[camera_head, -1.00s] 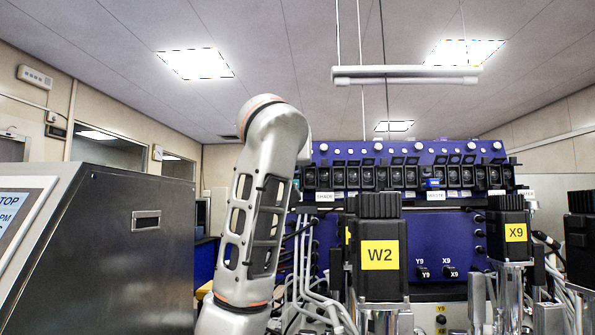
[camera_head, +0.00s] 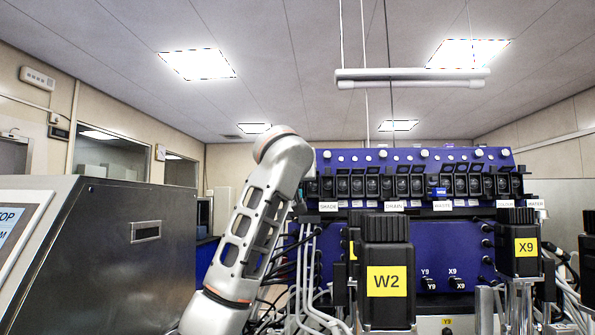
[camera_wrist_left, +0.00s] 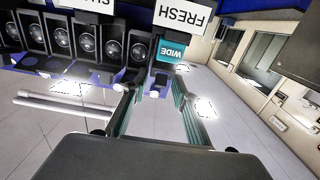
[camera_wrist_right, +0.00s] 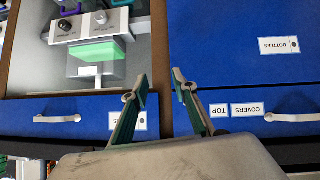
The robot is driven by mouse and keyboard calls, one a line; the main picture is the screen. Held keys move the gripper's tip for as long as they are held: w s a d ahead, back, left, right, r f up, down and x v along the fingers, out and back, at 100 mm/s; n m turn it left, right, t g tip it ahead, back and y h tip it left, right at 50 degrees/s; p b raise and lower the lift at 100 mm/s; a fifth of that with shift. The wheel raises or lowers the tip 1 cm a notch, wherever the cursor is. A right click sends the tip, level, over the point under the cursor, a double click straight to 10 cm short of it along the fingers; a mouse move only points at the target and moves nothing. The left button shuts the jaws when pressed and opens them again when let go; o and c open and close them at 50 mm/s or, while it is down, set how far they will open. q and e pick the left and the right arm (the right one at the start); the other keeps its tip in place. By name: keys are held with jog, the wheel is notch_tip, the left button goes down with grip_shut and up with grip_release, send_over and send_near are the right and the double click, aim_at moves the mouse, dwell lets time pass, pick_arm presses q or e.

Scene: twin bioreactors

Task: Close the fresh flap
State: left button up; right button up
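In the left wrist view, seen upside down, the FRESH label (camera_wrist_left: 183,14) sits at the end of the pump row, beside a teal WIDE tag (camera_wrist_left: 172,50). A dark part (camera_wrist_left: 161,78) by this tag, possibly the fresh flap, lies near my left fingertips. Whether the flap stands open, or is touched, I cannot tell. My left gripper (camera_wrist_left: 155,88) is open, its fingers on either side of that part. In the head view my left arm hides this end of the row and the gripper. My right gripper (camera_wrist_right: 161,88) is open and empty, in front of blue drawers.
The pump row (camera_head: 415,180) runs along a blue panel in the head view. Black motors W2 (camera_head: 385,270) and X9 (camera_head: 519,245) stand in front. A steel cabinet (camera_head: 125,265) is at left. The right wrist view shows blue drawers (camera_wrist_right: 240,60) with handles.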

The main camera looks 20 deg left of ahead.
pick_arm(q)
grip_shut()
jog(key=shift+f+t+b, duration=0.25)
jog(key=shift+t+b, duration=0.05)
jog(key=shift+b, duration=0.55)
jog(key=shift+f+t+y+b, duration=0.3)
jog(key=shift+t+b, duration=0.4)
jog(key=shift+b, duration=0.35)
jog(key=shift+t+b, duration=0.3)
jog(key=shift+t+y+b, duration=0.3)
jog(key=shift+t+b, duration=0.15)
jog(key=shift+t, duration=0.25)
jog(key=shift+t+b, duration=0.35)
jog(key=shift+t, duration=0.35)
pick_arm(e)
jog(key=shift+y, duration=0.4)
jog(key=shift+w+a+f, duration=0.25)
jog(key=shift+a+f, duration=0.3)
jog(key=shift+f, duration=0.35)
jog(key=shift+w+a+f, duration=0.2)
jog(key=shift+a+f, duration=0.35)
jog(key=shift+f, duration=0.3)
pick_arm(q)
jog(key=shift+r, duration=0.1)
